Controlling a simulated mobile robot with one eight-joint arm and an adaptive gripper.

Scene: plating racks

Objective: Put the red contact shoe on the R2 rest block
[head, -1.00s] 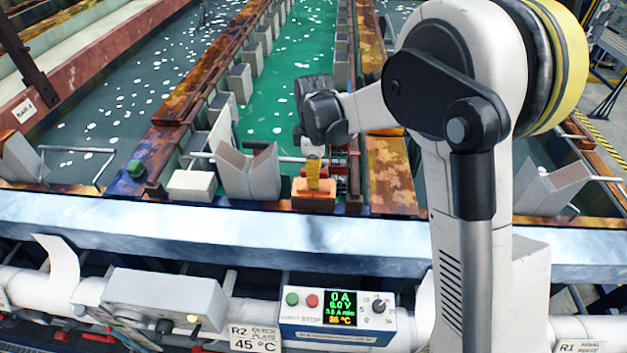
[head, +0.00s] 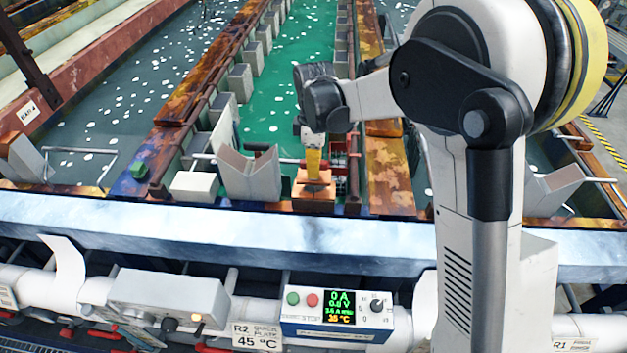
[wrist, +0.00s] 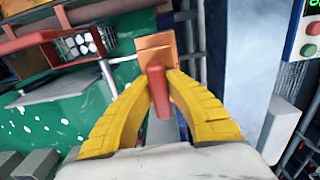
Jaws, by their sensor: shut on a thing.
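My gripper (head: 313,168) has yellow fingers, which are closed around the red contact shoe (wrist: 158,90) in the wrist view. The shoe is a narrow red bar held between the fingertips. An orange-brown block (head: 314,201), which looks like the R2 rest block, sits on the tank rim above the R2 label. This block also shows beyond the shoe in the wrist view (wrist: 154,44). The fingertips are over or just behind it in the head view. The shoe's end overlaps the block in the wrist view; I cannot tell whether they touch. The fingers mostly hide the shoe in the head view.
A grey V-shaped support (head: 248,174) stands close to the left of the block, with a white block (head: 194,186) beyond it. A red-framed basket (wrist: 80,44) is near the block. Below the pale front beam (head: 180,222) is a control box (head: 337,313) with buttons.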

